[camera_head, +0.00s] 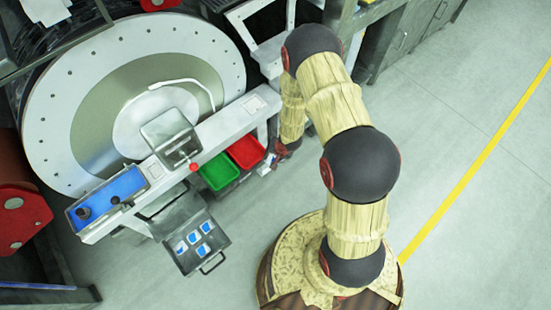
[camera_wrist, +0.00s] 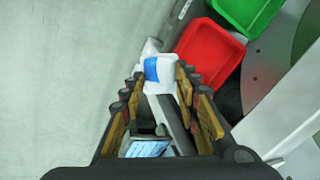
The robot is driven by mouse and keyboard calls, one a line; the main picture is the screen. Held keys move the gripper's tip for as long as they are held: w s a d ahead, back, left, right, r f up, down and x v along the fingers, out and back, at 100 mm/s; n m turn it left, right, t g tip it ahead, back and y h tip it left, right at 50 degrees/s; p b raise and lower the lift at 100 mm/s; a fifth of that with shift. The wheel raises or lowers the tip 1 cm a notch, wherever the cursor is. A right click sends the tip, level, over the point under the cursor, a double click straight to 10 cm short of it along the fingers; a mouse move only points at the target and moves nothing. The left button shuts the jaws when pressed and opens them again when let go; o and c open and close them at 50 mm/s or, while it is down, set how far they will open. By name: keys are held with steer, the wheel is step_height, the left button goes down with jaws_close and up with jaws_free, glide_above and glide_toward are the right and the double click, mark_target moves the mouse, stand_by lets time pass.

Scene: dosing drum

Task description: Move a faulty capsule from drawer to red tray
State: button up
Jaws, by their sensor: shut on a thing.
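My gripper (camera_wrist: 160,88) is shut on a white capsule with a blue band (camera_wrist: 152,70), held between the fingertips. In the head view my gripper (camera_head: 281,152) is right of the red tray, with the white capsule (camera_head: 265,166) at its tip. The red tray (camera_head: 246,151) looks empty and lies beside the capsule; in the wrist view the red tray (camera_wrist: 209,54) is just right of it. The capsule is not over the tray. The open drawer (camera_head: 187,262) holds several white and blue capsules (camera_head: 193,237).
An empty green tray (camera_head: 219,171) adjoins the red one; it also shows in the wrist view (camera_wrist: 246,8). A grey rail (camera_head: 215,134) with a blue bin (camera_head: 107,195) and a raised metal lid (camera_head: 172,137) runs behind the trays. The large drum (camera_head: 130,95) stands beyond. Open floor lies right.

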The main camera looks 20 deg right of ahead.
steer(key=shift+w+a+f, duration=0.6)
steer(key=shift+w+f, duration=0.4)
steer(key=shift+w, duration=0.75)
steer(key=shift+w+a+f, duration=0.55)
steer(key=shift+w+f, duration=0.45)
steer(key=shift+w, duration=0.75)
steer(key=shift+w+a+f, duration=0.6)
steer(key=shift+w+f, duration=0.4)
steer(key=shift+w, duration=0.75)
steer(key=o, duration=0.7)
steer(key=v, duration=1.2)
